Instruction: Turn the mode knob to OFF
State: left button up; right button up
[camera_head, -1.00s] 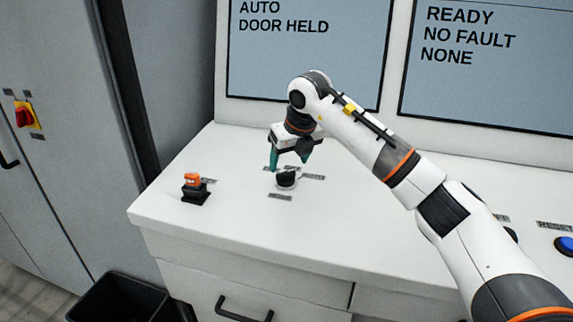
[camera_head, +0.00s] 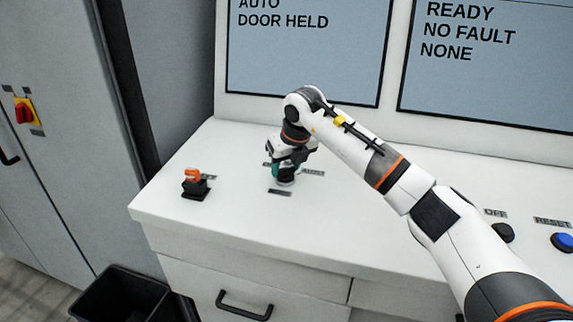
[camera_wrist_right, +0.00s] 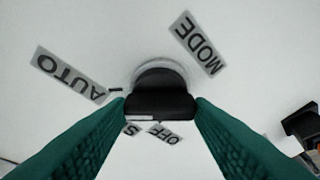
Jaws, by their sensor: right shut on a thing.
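The mode knob is black on a pale round base and stands on the white console top. In the head view its base (camera_head: 285,183) shows below my right gripper (camera_head: 284,170), which hides most of it. In the right wrist view the knob (camera_wrist_right: 160,95) sits between the two green fingers of the gripper (camera_wrist_right: 160,112), which is shut on it. Around it lie the MODE label (camera_wrist_right: 196,43), the AUTO label (camera_wrist_right: 70,75), the OFF label (camera_wrist_right: 162,133) and one mostly hidden label. The left screen (camera_head: 305,60) reads AUTO, DOOR HELD. My left gripper is out of view.
An orange-topped switch on a black base (camera_head: 194,186) stands left of the knob. A black round control (camera_head: 502,232) and a blue button (camera_head: 563,242) are at the right. A black bin (camera_head: 120,300) is on the floor. The console's front strip is clear.

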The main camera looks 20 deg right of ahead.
jog(key=shift+n, duration=0.3)
jog(key=n, duration=0.1)
jog(key=n+y, duration=0.1)
jog(key=n, duration=0.1)
jog(key=shift+w+d+r+n+g+y, duration=0.1)
jog(key=shift+d+n+g+y, duration=0.1)
jog(key=shift+n+g+y, duration=0.1)
jog(key=n+g+y, duration=0.1)
jog(key=n, duration=0.2)
jog(key=shift+w+r+n, duration=0.1)
jog(key=shift+n, duration=0.2)
jog(key=shift+o, duration=0.2)
jog(key=n+g+p, duration=0.1)
jog(key=n, duration=0.2)
jog(key=n+g+y+p, duration=0.1)
jog(key=n, duration=0.2)
jog(key=shift+w, duration=0.15)
jog(key=shift+w+n+g+p, duration=0.1)
jog(key=shift+n+g+p, duration=0.6)
jog(key=shift+n, duration=1.1)
jog(key=shift+c, duration=0.2)
jog(key=shift+n, duration=0.4)
jog(key=o, duration=1)
jog(key=shift+g, duration=0.3)
